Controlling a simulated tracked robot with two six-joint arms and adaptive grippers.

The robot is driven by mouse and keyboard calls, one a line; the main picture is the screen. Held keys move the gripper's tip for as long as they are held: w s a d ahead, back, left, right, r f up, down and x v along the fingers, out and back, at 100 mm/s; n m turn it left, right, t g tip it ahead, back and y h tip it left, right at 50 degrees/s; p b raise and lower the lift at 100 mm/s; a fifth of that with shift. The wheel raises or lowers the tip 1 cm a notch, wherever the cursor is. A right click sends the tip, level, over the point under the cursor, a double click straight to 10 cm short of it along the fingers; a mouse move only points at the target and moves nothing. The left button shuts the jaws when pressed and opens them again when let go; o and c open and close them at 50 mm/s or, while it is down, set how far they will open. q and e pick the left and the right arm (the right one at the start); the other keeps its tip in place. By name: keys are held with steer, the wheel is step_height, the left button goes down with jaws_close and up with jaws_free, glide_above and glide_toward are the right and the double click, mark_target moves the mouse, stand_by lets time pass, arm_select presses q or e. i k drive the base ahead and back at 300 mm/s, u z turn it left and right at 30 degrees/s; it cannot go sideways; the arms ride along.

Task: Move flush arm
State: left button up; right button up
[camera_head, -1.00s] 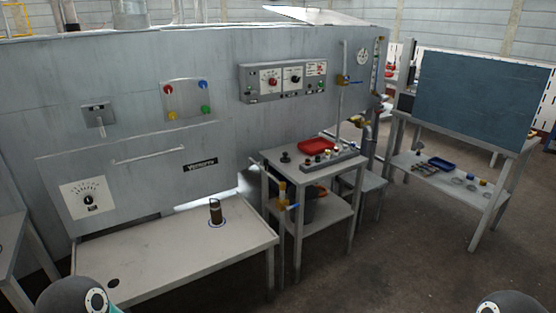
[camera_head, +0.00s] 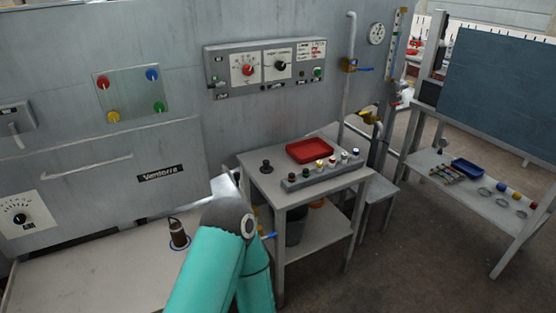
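No part in view is clearly marked as the flush arm. A small grey lever on a wall plate (camera_head: 17,130) is at the far left. A vertical pipe with a brass valve and blue handle (camera_head: 352,66) is on the wall right of the control panel. Another blue handle (camera_head: 268,236) shows low beside the small table, partly hidden by my arm. One of my arms, teal with a grey joint, rises from the bottom centre; I cannot tell which arm. Neither gripper is in view.
A small table (camera_head: 262,185) bears a red tray (camera_head: 310,150), a black knob and a row of coloured knobs. A dark cylinder (camera_head: 177,234) stands on the low bench (camera_head: 90,275). A control panel (camera_head: 265,66) is on the wall. Floor is free at the right front.

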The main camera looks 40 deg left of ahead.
mark_target(235, 179)
steer(key=u, duration=0.3)
steer(key=i, duration=1.25)
steer(key=u, duration=0.6)
steer(key=k, duration=0.8)
steer(key=u, duration=0.2)
steer(key=i, duration=0.85)
steer(key=z, duration=0.05)
